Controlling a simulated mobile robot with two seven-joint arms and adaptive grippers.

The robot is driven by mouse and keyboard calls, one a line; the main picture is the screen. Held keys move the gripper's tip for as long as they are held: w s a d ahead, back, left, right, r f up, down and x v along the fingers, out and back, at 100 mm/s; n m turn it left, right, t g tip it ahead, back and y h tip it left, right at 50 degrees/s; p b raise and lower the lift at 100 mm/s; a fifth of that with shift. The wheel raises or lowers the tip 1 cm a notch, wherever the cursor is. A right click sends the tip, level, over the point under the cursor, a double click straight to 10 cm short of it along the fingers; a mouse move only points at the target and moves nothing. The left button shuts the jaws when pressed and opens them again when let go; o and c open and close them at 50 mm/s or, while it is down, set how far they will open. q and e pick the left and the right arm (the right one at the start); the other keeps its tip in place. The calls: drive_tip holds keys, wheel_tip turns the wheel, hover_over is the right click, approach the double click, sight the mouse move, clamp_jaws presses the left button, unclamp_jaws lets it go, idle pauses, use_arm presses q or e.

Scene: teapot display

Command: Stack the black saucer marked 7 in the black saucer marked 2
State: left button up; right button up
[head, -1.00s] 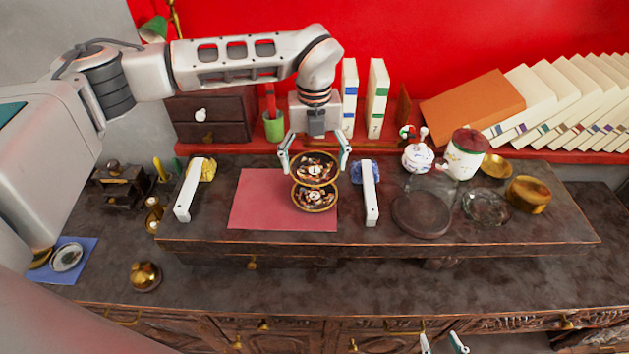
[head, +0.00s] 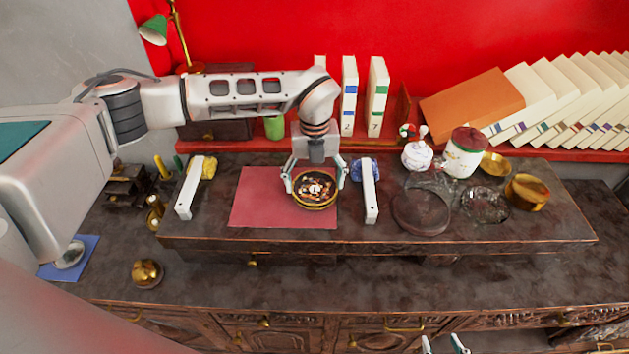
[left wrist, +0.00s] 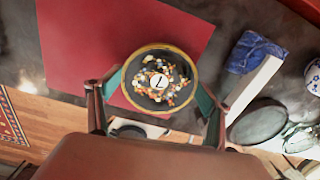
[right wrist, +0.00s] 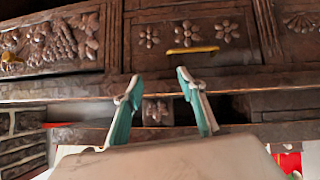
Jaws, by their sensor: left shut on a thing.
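The black saucer marked 7 (head: 315,187) has a gold rim and a patterned centre with a white label. Its 7 shows upside down in the left wrist view (left wrist: 159,81). My left gripper (head: 315,189) is shut on this saucer, with a finger at each side of the rim. The saucer marked 2 lies under it and is almost wholly hidden; only a gold edge shows at the front. I cannot tell whether the two saucers touch. My right gripper (right wrist: 154,88) is open and empty, low in front of the drawers.
A red mat (head: 262,200) lies under the saucers. A dark round plate (head: 421,213), a glass dish (head: 484,204) and a white mug (head: 464,155) stand to the right. Books line the back.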

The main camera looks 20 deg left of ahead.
use_arm(q)
drive_tip(key=shift+f, duration=0.2)
drive_tip(key=o, duration=1.1)
drive_tip(key=shift+o, duration=0.2)
use_arm(e)
drive_tip(key=shift+w+a+r, duration=0.2)
drive_tip(key=shift+w+r, duration=0.05)
drive_tip(key=shift+r, duration=0.15)
use_arm(q)
drive_tip(key=shift+r, duration=0.1)
